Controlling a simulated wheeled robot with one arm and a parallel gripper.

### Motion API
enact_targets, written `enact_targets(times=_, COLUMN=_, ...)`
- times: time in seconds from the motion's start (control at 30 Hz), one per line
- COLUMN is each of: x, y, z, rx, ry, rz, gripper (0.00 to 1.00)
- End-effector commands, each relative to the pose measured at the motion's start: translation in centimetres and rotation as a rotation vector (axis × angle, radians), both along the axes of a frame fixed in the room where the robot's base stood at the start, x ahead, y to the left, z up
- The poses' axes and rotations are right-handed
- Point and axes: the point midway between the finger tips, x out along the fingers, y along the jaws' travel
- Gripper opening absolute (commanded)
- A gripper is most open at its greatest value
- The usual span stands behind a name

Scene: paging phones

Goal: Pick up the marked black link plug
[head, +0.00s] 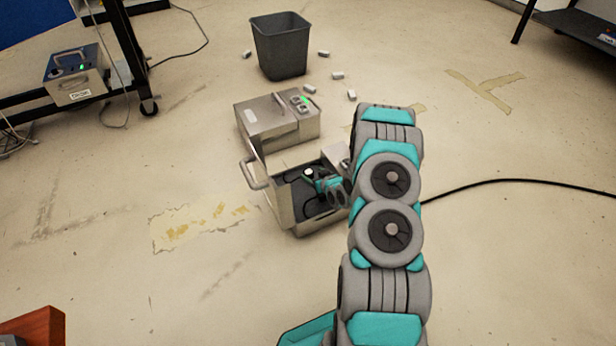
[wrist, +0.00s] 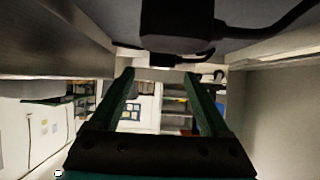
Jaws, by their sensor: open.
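The black link plug (head: 308,173) shows in the head view as a small dark piece with a white round mark on top, inside an open metal drawer (head: 296,222). In the wrist view a large black block with a cable, apparently the plug (wrist: 180,22), fills the top middle, just beyond my fingertips. My gripper (head: 316,182) reaches down into the drawer beside the plug. In the wrist view my gripper (wrist: 159,72) has its two dark green fingers apart, with nothing held between them. The arm hides the drawer's right side.
A metal box (head: 275,125) with a green light stands behind the drawer. The drawer walls (wrist: 275,105) are close on both sides of my gripper. A grey bin (head: 281,50) and several small pale pieces lie farther back. A black cable (head: 510,181) crosses the floor at right.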

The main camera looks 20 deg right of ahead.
Motion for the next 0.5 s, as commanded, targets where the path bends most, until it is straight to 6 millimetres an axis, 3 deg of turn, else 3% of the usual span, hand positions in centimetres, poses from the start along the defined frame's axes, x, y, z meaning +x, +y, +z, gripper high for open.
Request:
enact_targets(times=0.33, x=3.2, y=0.5, z=-2.6, rx=-0.002, ry=-0.002, rz=0.003, gripper=0.80)
enact_targets(times=0.5, x=4.1, y=0.3, z=-2.9, rx=-0.002, ry=-0.002, rz=0.000, gripper=0.80)
